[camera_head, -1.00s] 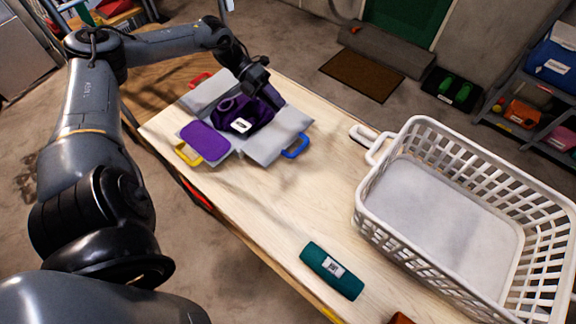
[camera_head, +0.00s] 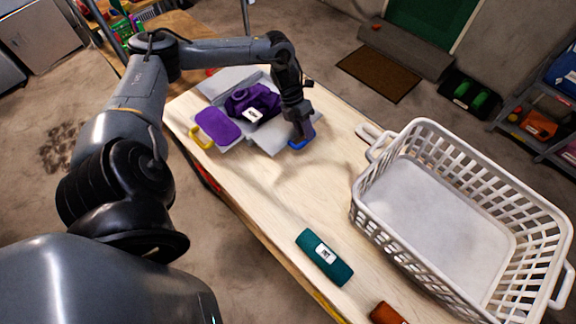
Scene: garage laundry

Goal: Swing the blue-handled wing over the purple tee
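The purple tee (camera_head: 238,104) lies bunched on the grey folding board (camera_head: 215,90), a white label showing. A flat purple part (camera_head: 217,126) lies over the yellow-handled wing. The blue-handled wing (camera_head: 268,140) lies flat at the board's right side, partly hidden by my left arm. My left gripper (camera_head: 300,136) points down at the blue handle (camera_head: 298,145), which shows just below the fingers. I cannot tell whether the fingers are around the handle or only above it, nor how far apart they are. My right gripper is not in view.
A yellow handle (camera_head: 200,138) sticks out at the board's left. A white laundry basket (camera_head: 362,212) stands at the table's right. A rolled teal cloth (camera_head: 324,258) and an orange-brown item (camera_head: 386,314) lie near the front edge. Bare wood (camera_head: 290,195) lies between.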

